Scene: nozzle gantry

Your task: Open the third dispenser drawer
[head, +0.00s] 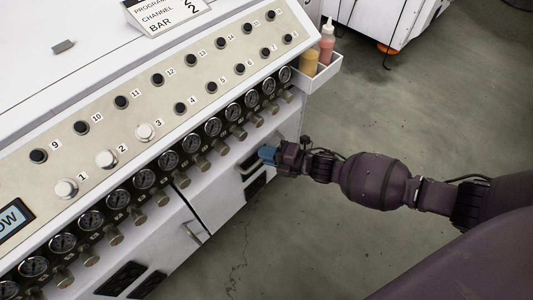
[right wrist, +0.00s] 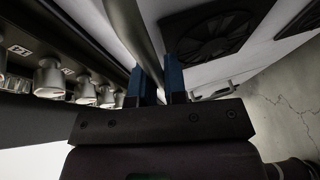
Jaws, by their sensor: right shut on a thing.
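A white machine front (head: 215,190) runs diagonally across the head view, with door or drawer panels below a row of gauges. My right gripper (head: 267,154), with blue fingertips, is against its right-hand part. In the right wrist view, the blue fingers (right wrist: 157,84) are closed around a long grey bar handle (right wrist: 148,40). The gripper and arm partly hide this handle in the head view. I cannot tell which numbered drawer it belongs to, and no panel looks clearly pulled out. My left gripper is not in view.
Knobs (right wrist: 80,88) stick out just left of my right gripper in the wrist view. A dark fan vent (right wrist: 215,36) is on its right. Another handle (head: 194,237) sits further left. A bottle tray (head: 318,76) hangs at the machine's end. Open floor (head: 400,110) lies right.

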